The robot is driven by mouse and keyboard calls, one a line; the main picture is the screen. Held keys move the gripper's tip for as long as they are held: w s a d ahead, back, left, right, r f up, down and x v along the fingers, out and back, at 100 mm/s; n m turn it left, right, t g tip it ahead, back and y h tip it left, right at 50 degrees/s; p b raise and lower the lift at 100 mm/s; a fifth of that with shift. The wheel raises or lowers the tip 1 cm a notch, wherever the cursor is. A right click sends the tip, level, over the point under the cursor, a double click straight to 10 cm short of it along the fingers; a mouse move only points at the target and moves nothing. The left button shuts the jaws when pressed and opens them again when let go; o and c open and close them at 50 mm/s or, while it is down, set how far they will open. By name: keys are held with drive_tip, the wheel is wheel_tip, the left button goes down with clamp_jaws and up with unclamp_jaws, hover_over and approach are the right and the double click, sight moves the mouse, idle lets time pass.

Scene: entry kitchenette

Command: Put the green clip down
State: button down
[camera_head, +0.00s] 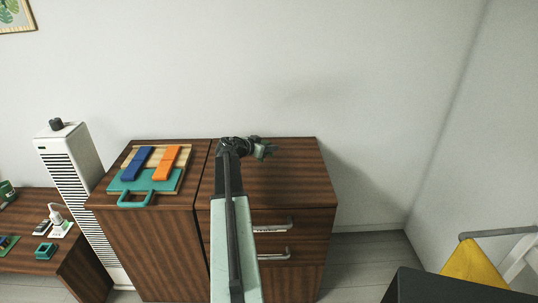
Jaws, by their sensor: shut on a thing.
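My gripper (262,149) is at the end of my arm, over the right-hand dark wood cabinet top (290,185), near its back edge by the wall. It is shut on a small, dull green thing, which I take for the green clip (269,151). The jaws and the clip are small and dark here, so its outline is hard to make out. I cannot tell whether the clip touches the cabinet top or hangs just above it.
The cabinet top right of my gripper is bare. On the left cabinet, a wooden board (184,171) bears a blue block (137,164), an orange block (166,162) and a teal piece with a handle (146,182). A white slatted unit (75,170) and low table (62,272) stand further left.

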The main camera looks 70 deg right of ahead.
drive_tip(key=shift+w+d, duration=0.15)
drive_tip(key=shift+d, duration=0.3)
wheel_tip(320, 180, down, 4)
drive_tip(key=b, duration=0.4)
drive_tip(key=shift+r, duration=0.2)
drive_tip(key=shift+f, duration=0.2)
drive_tip(key=c, duration=1.1)
unclamp_jaws()
drive_tip(key=shift+r, duration=0.15)
